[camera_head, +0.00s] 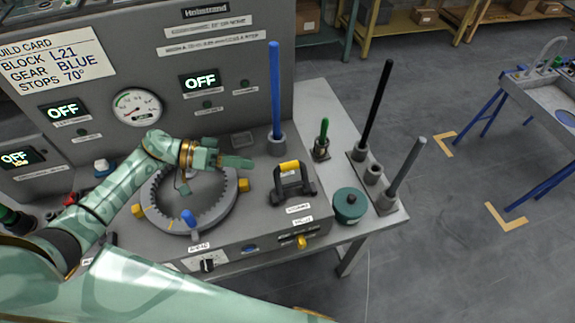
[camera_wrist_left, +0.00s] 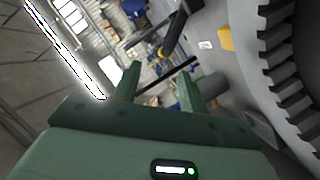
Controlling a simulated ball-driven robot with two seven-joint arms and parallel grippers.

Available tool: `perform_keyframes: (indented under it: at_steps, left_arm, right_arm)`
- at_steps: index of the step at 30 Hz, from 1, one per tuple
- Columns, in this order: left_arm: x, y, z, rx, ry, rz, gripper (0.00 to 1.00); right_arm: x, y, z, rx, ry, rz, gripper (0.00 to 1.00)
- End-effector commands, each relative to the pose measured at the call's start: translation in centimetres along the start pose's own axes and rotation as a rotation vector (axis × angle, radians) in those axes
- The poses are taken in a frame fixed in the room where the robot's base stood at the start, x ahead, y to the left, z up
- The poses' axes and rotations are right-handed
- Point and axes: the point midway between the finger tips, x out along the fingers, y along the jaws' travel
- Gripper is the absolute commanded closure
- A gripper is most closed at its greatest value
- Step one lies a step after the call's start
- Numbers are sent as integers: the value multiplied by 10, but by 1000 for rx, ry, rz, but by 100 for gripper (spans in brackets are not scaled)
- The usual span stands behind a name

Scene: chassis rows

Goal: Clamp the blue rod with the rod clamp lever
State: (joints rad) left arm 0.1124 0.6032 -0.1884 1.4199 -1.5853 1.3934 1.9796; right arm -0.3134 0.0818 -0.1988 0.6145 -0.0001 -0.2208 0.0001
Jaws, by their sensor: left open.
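The blue rod (camera_head: 275,90) stands upright in a grey socket on the bench, in front of the panel. My left gripper (camera_head: 240,161) is open and empty above the right part of the toothed ring, left of the rod and apart from it. Its spread fingers show in the left wrist view (camera_wrist_left: 160,88). A black bracket with a yellow grip (camera_head: 289,166) stands right of the ring. A small yellow knob (camera_head: 302,242) sits on the bench front. I cannot tell which part is the rod clamp lever; the labels are too small. My right gripper is out of view.
The toothed ring (camera_head: 226,209) has a blue knob (camera_head: 187,217) at its front. A black rod (camera_head: 376,105), a grey rod (camera_head: 407,165), a small green-handled tool (camera_head: 323,130) and a green round part (camera_head: 349,205) stand at the right.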

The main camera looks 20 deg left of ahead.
Motion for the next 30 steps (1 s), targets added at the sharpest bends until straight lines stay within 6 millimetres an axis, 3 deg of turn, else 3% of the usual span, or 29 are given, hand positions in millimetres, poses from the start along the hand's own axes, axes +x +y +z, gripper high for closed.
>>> perform_keyframes:
  at_steps: [4, 12, 18, 26, 30]
  left_arm:
    - [42, -1, -3, 0, 3, 5, 58]
    - [96, -2, -2, 0, 2, 2, 58]
    - [111, -2, -3, 1, 2, 0, 58]
    - [112, -2, -2, 1, 1, -1, 58]
    - [112, -2, -2, 1, 1, -1, 94]
  right_arm:
    - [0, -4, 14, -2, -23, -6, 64]
    - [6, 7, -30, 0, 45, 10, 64]
    - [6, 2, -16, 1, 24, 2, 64]
    - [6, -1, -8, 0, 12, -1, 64]
    - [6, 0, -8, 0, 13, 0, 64]
